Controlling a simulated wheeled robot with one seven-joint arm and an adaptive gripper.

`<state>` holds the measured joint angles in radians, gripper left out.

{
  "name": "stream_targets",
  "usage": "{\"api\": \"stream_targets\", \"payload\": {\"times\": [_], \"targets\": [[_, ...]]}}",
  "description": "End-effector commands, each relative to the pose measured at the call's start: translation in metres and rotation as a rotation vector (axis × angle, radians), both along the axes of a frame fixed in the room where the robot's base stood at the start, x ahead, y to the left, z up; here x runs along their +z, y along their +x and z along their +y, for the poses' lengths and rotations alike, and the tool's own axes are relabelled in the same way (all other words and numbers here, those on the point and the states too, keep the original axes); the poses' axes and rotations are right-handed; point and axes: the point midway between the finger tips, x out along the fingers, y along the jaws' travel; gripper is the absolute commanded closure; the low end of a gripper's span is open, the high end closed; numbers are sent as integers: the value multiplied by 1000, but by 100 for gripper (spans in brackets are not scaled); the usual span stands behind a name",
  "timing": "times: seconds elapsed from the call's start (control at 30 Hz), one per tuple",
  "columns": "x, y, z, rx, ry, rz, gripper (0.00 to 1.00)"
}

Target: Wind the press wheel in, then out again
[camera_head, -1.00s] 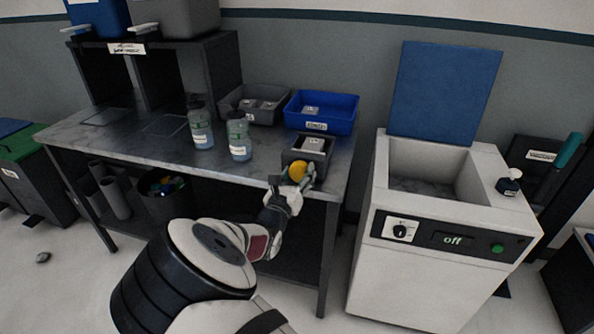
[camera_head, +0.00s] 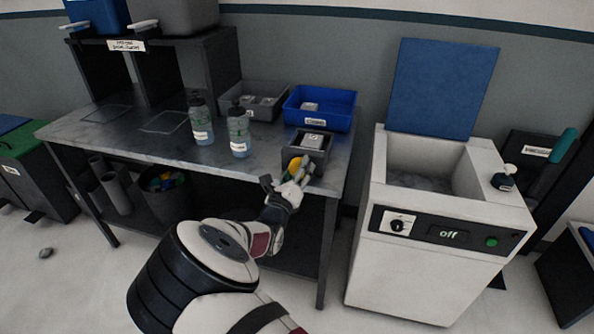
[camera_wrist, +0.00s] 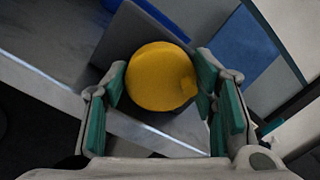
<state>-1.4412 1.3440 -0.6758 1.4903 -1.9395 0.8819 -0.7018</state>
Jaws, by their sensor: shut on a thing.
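The yellow press wheel (camera_wrist: 158,77) is a round disc with a small raised knob at its right side in the wrist view. It sits on the front of the dark grey press (camera_head: 304,152), which stands at the table's right front corner with a pale block (camera_head: 313,140) on top. My gripper (camera_head: 291,180) reaches the wheel from the front. In the head view my gripper partly hides the wheel.
A blue bin (camera_head: 320,108) and a grey bin (camera_head: 252,100) stand behind the press. Two bottles (camera_head: 238,132) stand to its left. A white machine (camera_head: 440,225) with its blue lid up stands to the right, across a gap.

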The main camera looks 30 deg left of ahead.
Motion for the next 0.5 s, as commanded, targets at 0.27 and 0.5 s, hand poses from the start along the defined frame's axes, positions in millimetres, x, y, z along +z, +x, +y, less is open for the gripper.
{"api": "stream_targets", "payload": {"times": [0.27, 0.5], "targets": [[-1, -1, 0, 0, 1, 2, 34], [-1, 0, 0, 0, 2, 2, 28]]}}
